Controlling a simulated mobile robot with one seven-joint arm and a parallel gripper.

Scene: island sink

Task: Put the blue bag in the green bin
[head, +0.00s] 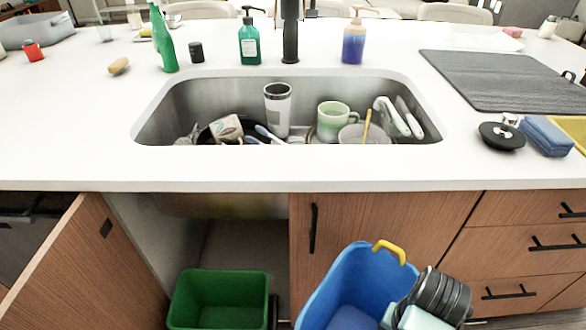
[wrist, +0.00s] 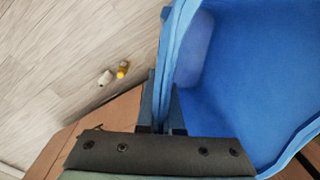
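The blue bag (head: 347,285), with a yellow handle (head: 390,250), hangs in front of the cabinet below the sink. In the wrist view the bag (wrist: 250,75) fills the right side, its mouth open. My gripper (wrist: 161,100) has its two fingers close together on the bag's rim. In the head view the fingers are hidden; only part of my arm shows at the bag's right. The green bin (head: 219,292) stands in the open cabinet, left of the bag and apart from it. Its visible inside looks empty.
A wooden cabinet door (head: 85,270) stands open left of the bin. A closed door (head: 345,220) is behind the bag. The white countertop (head: 260,172) overhangs the cabinet, and its sink (head: 170,115) holds several dishes. Small items (wrist: 114,73) lie on the floor.

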